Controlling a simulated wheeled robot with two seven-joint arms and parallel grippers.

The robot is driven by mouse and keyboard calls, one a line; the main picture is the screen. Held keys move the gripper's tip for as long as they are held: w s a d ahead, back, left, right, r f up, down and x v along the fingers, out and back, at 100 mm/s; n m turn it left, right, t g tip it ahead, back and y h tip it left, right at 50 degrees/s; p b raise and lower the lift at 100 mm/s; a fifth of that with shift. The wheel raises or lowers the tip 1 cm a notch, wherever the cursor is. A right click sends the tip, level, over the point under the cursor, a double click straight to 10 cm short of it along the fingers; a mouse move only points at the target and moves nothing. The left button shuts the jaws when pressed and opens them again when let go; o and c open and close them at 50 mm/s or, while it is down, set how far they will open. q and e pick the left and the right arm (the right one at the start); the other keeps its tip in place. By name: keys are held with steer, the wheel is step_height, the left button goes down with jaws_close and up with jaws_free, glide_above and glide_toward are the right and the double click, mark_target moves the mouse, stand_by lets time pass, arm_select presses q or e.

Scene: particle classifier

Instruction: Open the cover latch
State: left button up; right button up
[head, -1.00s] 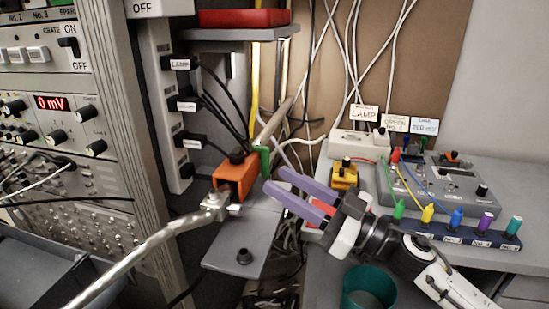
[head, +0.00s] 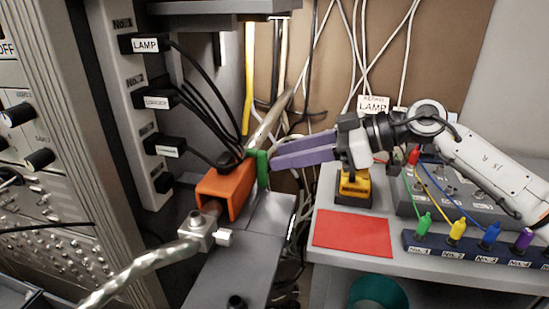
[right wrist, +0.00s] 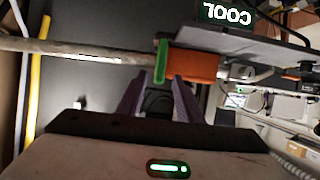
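An orange cover (head: 228,188) sits around a metal pipe (head: 133,262), left of centre in the head view. An upright green piece (head: 263,171), perhaps the latch, stands at the cover's far right end. My right gripper (head: 275,156) has purple fingers pointing left, with tips right beside the green piece. In the right wrist view the fingers (right wrist: 159,82) are apart, with the green piece (right wrist: 161,62) ahead of the gap and the orange cover (right wrist: 192,64) to its right. I cannot tell whether they touch. My left gripper is out of view.
A grey shelf plate (head: 240,262) lies below the cover. Black cables (head: 212,112) run from a power strip at left. A red mat (head: 352,233), a yellow button box (head: 354,187) and a row of coloured plugs (head: 457,230) lie on the right bench.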

mark_target(267, 159)
steer(key=shift+x, duration=1.65)
steer(key=shift+c, duration=0.2)
jaws_close()
